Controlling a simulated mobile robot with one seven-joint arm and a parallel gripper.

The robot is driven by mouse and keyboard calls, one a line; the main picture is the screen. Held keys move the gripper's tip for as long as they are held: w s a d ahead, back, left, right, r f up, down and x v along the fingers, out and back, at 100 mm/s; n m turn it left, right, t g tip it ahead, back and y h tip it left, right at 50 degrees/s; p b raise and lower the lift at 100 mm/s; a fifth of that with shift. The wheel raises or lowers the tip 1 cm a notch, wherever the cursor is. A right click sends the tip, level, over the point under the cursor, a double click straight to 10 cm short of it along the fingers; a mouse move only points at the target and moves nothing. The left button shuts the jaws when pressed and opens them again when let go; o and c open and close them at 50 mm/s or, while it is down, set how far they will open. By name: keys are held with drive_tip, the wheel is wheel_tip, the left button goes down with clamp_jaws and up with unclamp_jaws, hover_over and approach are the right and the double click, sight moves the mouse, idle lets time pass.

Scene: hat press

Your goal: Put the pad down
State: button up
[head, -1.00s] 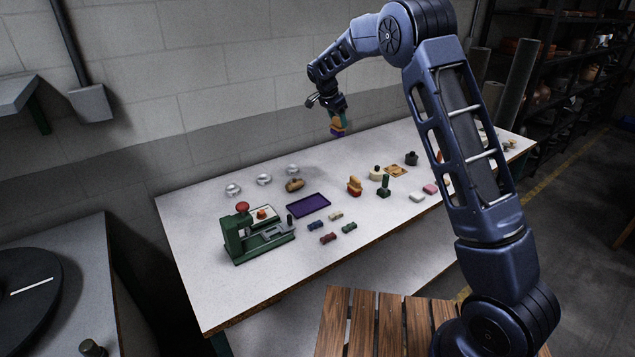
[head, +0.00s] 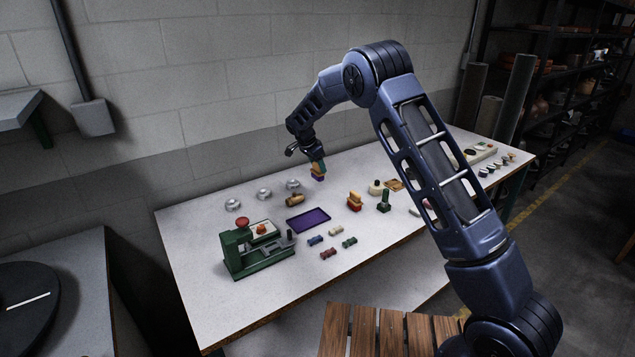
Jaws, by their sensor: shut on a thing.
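The pad (head: 318,176), orange-tan above with a purple bottom, hangs upright under my gripper (head: 317,163). My gripper points down and is shut on the pad's upper part, so the fingers hide some of it. The pad is over the back part of the white table (head: 215,285), behind and a little right of a purple tray (head: 308,220). It looks just above the table top, but I cannot tell whether it touches.
A similar red-bottomed pad (head: 355,202) and a dark green stamp (head: 384,203) stand right of the tray. A green press (head: 255,255) stands at left. Several small colored pieces (head: 328,253) lie in front, and silvery round pieces (head: 264,194) lie behind. My arm hides part of the right side.

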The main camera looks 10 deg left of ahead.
sight(317, 180)
drive_tip(key=shift+f, duration=3.85)
drive_tip(key=shift+f, duration=0.1)
drive_tip(key=o, duration=1)
